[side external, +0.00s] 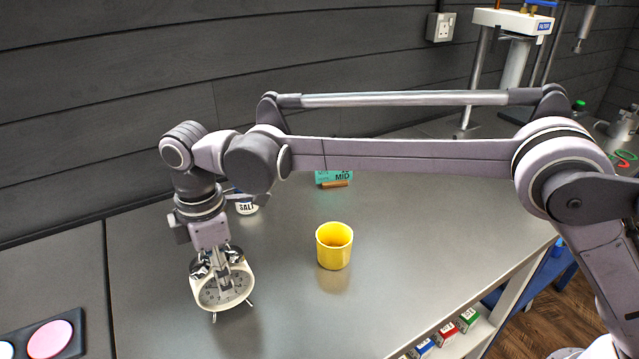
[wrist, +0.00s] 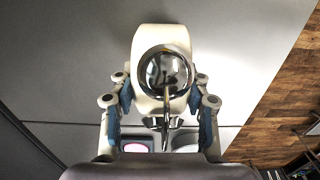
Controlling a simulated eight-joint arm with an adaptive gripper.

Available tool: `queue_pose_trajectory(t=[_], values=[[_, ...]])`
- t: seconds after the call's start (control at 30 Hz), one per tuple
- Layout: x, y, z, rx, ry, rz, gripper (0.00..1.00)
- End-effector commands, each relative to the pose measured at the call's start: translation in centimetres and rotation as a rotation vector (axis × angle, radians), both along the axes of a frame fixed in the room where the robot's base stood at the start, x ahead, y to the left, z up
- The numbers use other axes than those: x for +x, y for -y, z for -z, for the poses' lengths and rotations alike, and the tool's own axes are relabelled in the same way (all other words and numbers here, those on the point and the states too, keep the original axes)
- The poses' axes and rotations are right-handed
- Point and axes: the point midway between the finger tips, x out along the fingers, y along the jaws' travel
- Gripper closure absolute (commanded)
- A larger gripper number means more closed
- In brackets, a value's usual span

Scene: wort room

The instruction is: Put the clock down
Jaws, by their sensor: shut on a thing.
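The clock (side external: 223,289) is a cream twin-bell alarm clock with a grey dial and short legs. It is upright, at the left of the metal worktop (side external: 285,310). I cannot tell for sure whether its legs touch the worktop. My gripper (side external: 217,262) comes down from above and is shut on the clock near its bells. In the wrist view the clock's cream body and a shiny bell (wrist: 166,72) show between the two fingers of my gripper (wrist: 163,105). The clock's dial is hidden there.
A yellow cup (side external: 334,246) stands right of the clock. A salt container (side external: 246,206) is partly hidden behind my arm. A teal box (side external: 333,177) is farther back. A tray with a pink disc (side external: 50,338) lies at the lower left. The worktop between clock and cup is clear.

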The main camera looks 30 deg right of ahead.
Motion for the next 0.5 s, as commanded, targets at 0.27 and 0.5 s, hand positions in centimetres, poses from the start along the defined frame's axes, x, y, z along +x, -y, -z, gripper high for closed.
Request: queue_pose_trajectory(t=[0.27, 0.5], values=[[0.01, -0.01, 0.19, 0.0, 0.0, 0.0, 0.3], [0.0, 0.0, 0.0, 0.0, 0.0, 0.0, 0.3]])
